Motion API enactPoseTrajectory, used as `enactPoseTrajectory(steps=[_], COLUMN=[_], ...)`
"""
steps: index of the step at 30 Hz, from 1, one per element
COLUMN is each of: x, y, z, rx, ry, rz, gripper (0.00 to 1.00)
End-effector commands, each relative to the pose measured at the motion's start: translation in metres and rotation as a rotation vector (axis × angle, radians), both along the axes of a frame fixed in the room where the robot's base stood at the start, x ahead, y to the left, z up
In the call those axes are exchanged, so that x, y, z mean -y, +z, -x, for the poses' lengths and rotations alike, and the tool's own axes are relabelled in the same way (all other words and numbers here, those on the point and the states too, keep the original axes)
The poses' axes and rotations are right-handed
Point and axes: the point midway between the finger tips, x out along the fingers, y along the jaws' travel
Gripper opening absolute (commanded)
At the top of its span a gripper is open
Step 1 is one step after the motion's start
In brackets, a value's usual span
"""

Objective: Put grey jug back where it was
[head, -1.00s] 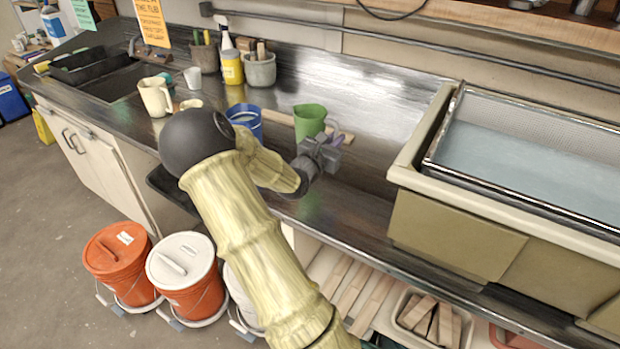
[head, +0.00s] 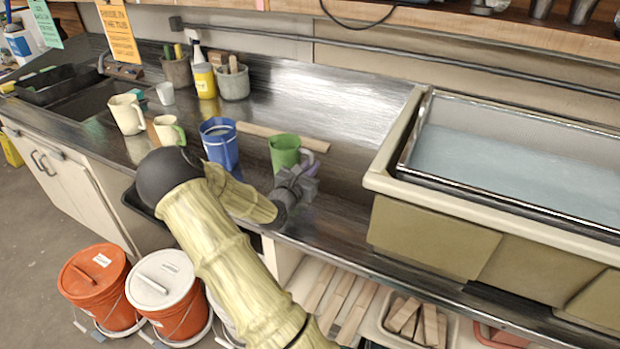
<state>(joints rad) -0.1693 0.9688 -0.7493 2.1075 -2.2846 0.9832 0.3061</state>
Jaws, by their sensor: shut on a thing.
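No plainly grey jug shows in the head view. A green jug (head: 284,151) with a greyish handle on its right stands about upright over the middle of the counter. My gripper (head: 299,180) is at its near side and is shut on this green jug. The fingertips and exact contact are hard to see, and the gripper hides the jug's lower right part. I cannot tell whether its base touches the counter. A blue jug (head: 219,148) stands to its left, partly hidden low down by my arm.
A cream mug with a green handle (head: 166,131) and a cream jug (head: 126,114) stand further left. A wooden strip (head: 257,130) lies behind the green jug. A large basin (head: 385,168) bounds the right. Bare counter (head: 340,118) lies between.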

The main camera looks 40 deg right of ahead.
Motion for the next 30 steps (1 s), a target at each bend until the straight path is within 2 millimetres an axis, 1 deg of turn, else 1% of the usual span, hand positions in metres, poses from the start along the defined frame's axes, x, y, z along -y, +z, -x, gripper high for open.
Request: enactPoseTrajectory(steps=[6, 8, 20, 21, 23, 24, 30], x=[0.000, 0.000, 0.000, 0.000, 0.000, 0.000, 0.000], y=[-0.031, -0.036, -0.041, -0.042, -0.041, -0.041, -0.041], z=[0.001, 0.000, 0.000, 0.000, 0.000, 0.000, 0.000], rx=[-0.005, -0.003, 0.000, 0.000, 0.000, 0.000, 0.000], ry=[-0.001, 0.000, 0.000, 0.000, 0.000, 0.000, 0.000], rz=[-0.001, 0.000, 0.000, -0.001, -0.001, -0.001, -0.001], gripper=[0.00, 0.00, 0.00, 0.13, 0.25, 0.33, 0.33])
